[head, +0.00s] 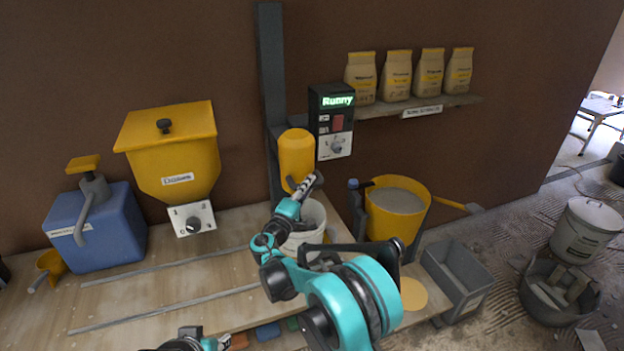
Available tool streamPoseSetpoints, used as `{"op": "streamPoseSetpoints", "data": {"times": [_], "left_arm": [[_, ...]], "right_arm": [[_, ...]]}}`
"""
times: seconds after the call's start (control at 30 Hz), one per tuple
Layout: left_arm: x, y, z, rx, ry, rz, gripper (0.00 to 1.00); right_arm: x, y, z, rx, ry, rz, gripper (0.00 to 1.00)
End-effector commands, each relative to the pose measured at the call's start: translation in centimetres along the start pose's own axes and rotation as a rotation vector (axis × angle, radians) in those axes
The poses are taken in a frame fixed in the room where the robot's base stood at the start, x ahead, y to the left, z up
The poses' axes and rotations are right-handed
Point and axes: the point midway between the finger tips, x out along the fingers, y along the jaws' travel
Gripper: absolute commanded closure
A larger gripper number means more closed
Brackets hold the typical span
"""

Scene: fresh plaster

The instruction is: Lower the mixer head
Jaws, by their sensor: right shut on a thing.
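The mixer head (296,155) is a yellow rounded housing on a tall dark post (271,85) at the back edge of the bench. It sits above a white bucket (313,212), partly hidden by my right arm. My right gripper (310,183) is at the lower right side of the mixer head and is shut on it; the exact part between its fingers is hard to make out. My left gripper (205,343) shows only in part at the bottom edge, low over the bench front, and its fingers are not clear.
A control box (331,122) reading "Runny" is right of the mixer head. A yellow hopper (172,150) and a blue tank (97,228) stand left. A yellow bucket of grey mix (416,224) stands right. Metal rails cross the wooden bench (215,230).

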Motion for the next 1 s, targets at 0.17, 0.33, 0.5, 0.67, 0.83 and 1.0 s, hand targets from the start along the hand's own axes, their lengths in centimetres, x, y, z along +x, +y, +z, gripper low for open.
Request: {"op": "streamPoseSetpoints", "data": {"times": [0.17, 0.33, 0.5, 0.67, 0.83, 1.0], "left_arm": [[0.8, 0.0, 0.6, 0.000, 0.000, 0.000, 0.64], [0.9, 0.0, 0.6, 0.000, 0.000, 0.000, 0.64], [0.9, 0.0, 0.6, 0.000, 0.000, 0.000, 0.64], [0.9, 0.0, 0.7, 0.000, 0.000, 0.000, 0.64], [0.9, 0.0, 0.6, 0.000, 0.000, 0.000, 0.64], [0.9, 0.0, 0.6, 0.000, 0.000, 0.000, 0.64]], "right_arm": [[-0.3, -1.8, 0.2, 0.000, 0.001, -0.001, 1.00], [-0.3, -2.2, 0.3, 0.001, 0.001, -0.002, 1.00], [-0.4, -2.2, 0.3, 0.003, 0.000, -0.004, 1.00], [-0.4, -2.3, 0.3, 0.003, 0.001, -0.004, 0.61], [-0.3, -2.1, 0.3, 0.001, 0.001, -0.002, 0.61], [-0.5, -2.0, 0.2, 0.001, 0.002, -0.001, 0.61]]}}
